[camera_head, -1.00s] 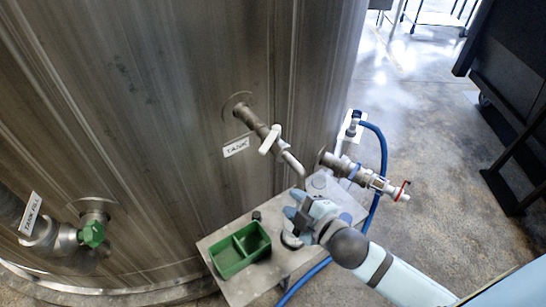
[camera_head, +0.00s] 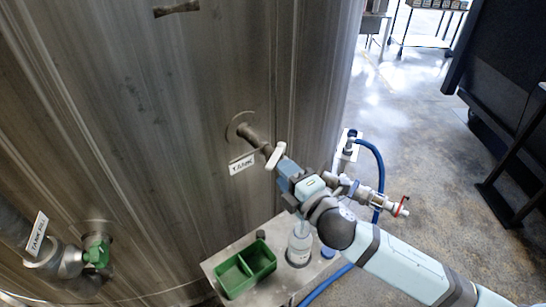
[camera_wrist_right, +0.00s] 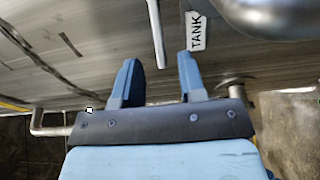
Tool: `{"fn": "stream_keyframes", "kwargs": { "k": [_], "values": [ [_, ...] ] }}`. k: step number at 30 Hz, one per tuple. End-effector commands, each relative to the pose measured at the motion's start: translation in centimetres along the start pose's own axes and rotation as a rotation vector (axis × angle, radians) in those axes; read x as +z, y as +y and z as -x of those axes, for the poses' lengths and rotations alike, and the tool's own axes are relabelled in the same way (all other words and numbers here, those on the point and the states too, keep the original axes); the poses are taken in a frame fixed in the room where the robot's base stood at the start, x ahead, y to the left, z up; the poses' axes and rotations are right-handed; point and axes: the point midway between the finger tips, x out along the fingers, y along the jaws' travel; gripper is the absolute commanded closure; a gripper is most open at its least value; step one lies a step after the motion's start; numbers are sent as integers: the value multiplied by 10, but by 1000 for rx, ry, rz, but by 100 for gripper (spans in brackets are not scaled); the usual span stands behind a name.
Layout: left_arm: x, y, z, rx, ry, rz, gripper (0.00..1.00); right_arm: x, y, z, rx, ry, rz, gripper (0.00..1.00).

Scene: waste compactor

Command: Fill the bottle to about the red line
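The clear, pale bottle (camera_head: 299,246) stands upright on a small metal table below the tank tap. Its red line and any liquid level are too small to make out. The tap (camera_head: 252,137) sticks out of the tank and has a white lever (camera_head: 276,156). My right gripper (camera_head: 284,168) is raised close to the lever and hides the tap's spout in the head view. My left gripper is in neither view.
A green divided tray (camera_head: 246,268) sits on the metal table (camera_head: 222,256) left of the bottle. A valve with a red handle (camera_head: 402,206) and a blue hose (camera_head: 379,168) are at the right. A green-handled tank-fill valve (camera_head: 97,254) is at lower left.

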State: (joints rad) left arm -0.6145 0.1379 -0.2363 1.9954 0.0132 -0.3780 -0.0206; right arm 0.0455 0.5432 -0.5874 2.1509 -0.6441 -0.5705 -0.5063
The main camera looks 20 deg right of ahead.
Motion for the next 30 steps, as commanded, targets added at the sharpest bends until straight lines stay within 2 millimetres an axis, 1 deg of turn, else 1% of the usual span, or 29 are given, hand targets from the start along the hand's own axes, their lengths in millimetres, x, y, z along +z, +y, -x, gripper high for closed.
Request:
{"fn": "stream_keyframes", "kwargs": {
  "k": [1, 3, 6, 9, 13, 21, 22, 23, 24, 26, 27, 30],
  "values": [
    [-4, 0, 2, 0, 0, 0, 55, 0, 3, -12, 2, -1, 1, 63],
    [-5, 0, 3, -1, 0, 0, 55, 0, 3, -25, 2, 0, 0, 63],
    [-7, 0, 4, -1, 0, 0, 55, 0, 2, -39, 2, 1, 0, 63],
    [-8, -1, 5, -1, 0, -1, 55, 0, 1, -49, 0, 1, 0, 63],
    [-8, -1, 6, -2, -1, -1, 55, 0, 0, -56, 0, 0, -1, 63],
    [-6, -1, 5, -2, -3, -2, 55, 0, 0, -56, 0, 1, -1, 63],
    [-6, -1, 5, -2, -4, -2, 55, 0, 0, -56, 0, 1, -1, 67],
    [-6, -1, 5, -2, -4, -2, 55, 0, 0, -56, 0, 1, -1, 74],
    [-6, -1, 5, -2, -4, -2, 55, 0, 0, -56, 0, 1, -1, 83],
    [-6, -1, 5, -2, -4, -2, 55, 0, 0, -56, 0, 1, -1, 97],
    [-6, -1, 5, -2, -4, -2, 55, 0, 0, -56, 0, 1, -1, 100],
    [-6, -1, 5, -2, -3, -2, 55, 0, 0, -56, -1, 1, -1, 100]
  ]
}}
